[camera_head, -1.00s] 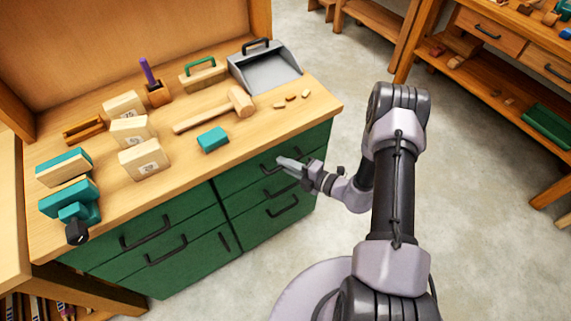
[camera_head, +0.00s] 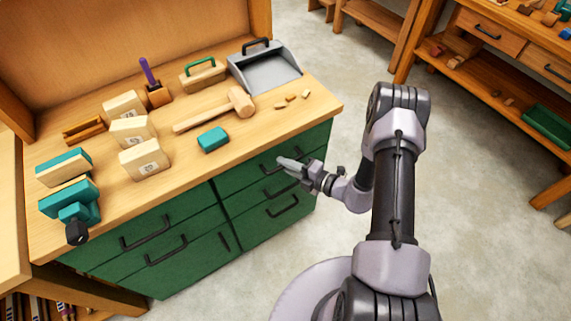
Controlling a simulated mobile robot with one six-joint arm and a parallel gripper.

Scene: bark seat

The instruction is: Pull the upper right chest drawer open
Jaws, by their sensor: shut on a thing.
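The green chest under the workbench has two columns of drawers with black bar handles. The upper right chest drawer (camera_head: 240,192) looks closed, its front level with the drawers around it. Its black handle (camera_head: 267,168) shows just left of my gripper. My gripper (camera_head: 283,163) reaches in from the right and is shut on that handle. The fingers partly cover the handle, so the exact contact is hidden.
On the benchtop (camera_head: 210,110) are a wooden mallet (camera_head: 240,101), a teal block (camera_head: 212,140), a grey dustpan (camera_head: 265,70) and several wooden blocks. Below the gripped handle are lower drawers with handles (camera_head: 283,207). Clear floor (camera_head: 300,240) lies in front of the chest's right side.

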